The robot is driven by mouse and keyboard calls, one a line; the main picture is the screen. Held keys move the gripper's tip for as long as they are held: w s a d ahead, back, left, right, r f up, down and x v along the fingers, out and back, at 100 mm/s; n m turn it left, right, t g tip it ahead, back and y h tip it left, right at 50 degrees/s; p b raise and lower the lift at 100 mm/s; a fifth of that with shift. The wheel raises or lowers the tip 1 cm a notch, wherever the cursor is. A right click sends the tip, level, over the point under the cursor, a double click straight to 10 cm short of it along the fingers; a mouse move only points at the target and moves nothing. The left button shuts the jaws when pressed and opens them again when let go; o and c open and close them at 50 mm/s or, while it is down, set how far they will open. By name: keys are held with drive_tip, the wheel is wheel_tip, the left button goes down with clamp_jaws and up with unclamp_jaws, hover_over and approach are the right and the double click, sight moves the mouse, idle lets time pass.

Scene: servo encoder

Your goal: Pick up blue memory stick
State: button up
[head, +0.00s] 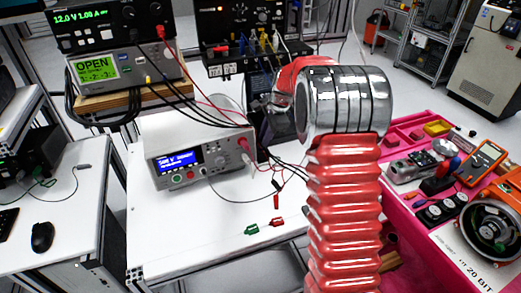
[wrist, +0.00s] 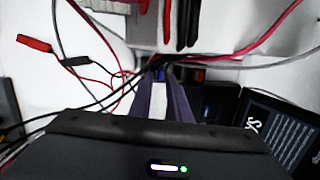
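My gripper (wrist: 161,78) shows in the wrist view as two dark purple fingers reaching up from a black body with a small light on it. A narrow white gap shows between the fingers. A small blue patch (wrist: 165,74) lies at the fingertips. It may be the blue memory stick, but it is too small and dark to be sure, and I cannot tell whether the fingers touch it. In the head view my red ribbed arm and its silver joint hide the gripper. I cannot make out a memory stick for certain there.
Cables (wrist: 110,85) cross around the fingertips. A dark box (wrist: 210,102) and a black panel (wrist: 278,130) lie to the right. The white bench (head: 215,215) holds a power supply (head: 200,155) and loose clips (head: 265,226). A pink tray (head: 425,255) with several tools is at right.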

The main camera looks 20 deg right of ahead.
sight(262, 149)
drive_tip(key=x, duration=0.3)
drive_tip(key=shift+f, duration=0.3)
drive_tip(key=shift+c, duration=0.7)
clamp_jaws()
